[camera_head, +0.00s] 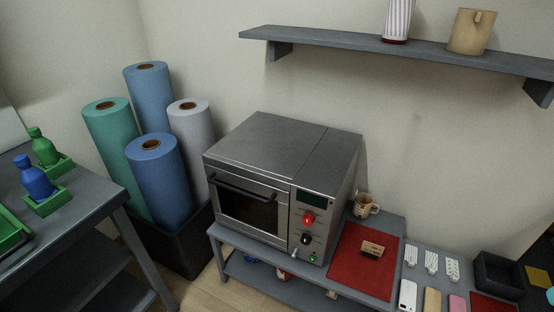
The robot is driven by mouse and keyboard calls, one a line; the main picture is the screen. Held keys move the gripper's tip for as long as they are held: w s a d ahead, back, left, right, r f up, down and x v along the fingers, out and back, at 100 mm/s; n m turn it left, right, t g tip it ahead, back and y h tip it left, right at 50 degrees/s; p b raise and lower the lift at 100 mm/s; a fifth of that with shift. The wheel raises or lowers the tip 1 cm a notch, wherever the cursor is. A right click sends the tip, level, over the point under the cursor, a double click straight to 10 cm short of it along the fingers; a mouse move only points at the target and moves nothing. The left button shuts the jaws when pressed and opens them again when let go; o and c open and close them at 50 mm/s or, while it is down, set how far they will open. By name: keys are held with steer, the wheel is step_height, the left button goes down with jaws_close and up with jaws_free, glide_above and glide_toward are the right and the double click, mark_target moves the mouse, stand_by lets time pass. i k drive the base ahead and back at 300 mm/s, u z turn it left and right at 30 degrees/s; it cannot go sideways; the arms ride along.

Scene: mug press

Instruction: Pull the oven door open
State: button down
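A grey metal oven (280,175) stands on a low grey bench (223,236) in the middle of the view. Its door (249,208) faces front left, with a dark window and a dark bar handle (240,187) along the top edge. The door looks shut. To the right of the door is a control panel (308,218) with a red knob, a dark knob and a small green light. My gripper is not in this view.
A mug (364,205) and a red mat (363,262) with a small brown block (372,249) are right of the oven. Fabric rolls in a dark bin (187,245) stand left. A grey table (75,195) is at far left. Some floor (205,290) shows in front.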

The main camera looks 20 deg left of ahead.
mark_target(268, 220)
steer(key=u, duration=1.15)
steer(key=k, duration=0.55)
steer(key=u, duration=0.6)
steer(key=i, duration=1.45)
steer(key=z, duration=0.85)
